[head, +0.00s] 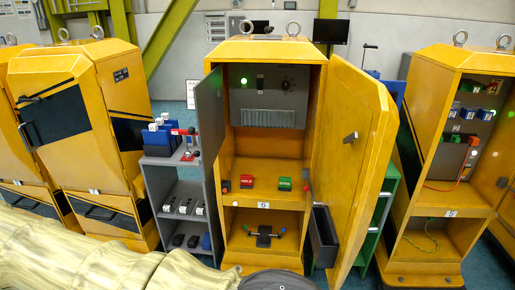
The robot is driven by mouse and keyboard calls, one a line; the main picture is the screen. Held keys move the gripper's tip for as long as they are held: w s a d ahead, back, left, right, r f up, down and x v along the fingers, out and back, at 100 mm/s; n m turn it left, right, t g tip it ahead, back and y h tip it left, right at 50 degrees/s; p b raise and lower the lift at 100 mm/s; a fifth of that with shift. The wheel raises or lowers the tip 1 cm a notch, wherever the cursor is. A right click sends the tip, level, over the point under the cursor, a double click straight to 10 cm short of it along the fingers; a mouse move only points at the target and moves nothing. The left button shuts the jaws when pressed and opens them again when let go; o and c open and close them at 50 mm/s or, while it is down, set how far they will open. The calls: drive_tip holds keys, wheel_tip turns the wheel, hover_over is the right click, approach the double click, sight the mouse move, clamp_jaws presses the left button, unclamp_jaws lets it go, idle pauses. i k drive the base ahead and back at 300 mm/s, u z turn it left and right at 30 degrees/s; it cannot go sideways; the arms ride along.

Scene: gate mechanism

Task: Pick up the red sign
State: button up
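The red sign (247,182) is a small red block with pale lettering. It sits on the middle shelf of the open yellow cabinet (230,216) marked 6, left of the shelf's centre. A similar green sign (285,184) stands to its right, apart from it. A small dark and red item (226,186) lies just left of the red sign. My gripper is not in view. A cream, ribbed cover, which looks like my arm's, fills the lower left.
The cabinet's yellow door (352,150) stands open to the right, with a dark bin (323,238) on it. A grey panel (210,125) stands open at left. A grey rack (178,185) holds blue items. More yellow cabinets stand on both sides.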

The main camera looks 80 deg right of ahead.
sight(246, 179)
drive_tip(key=z, duration=1.4)
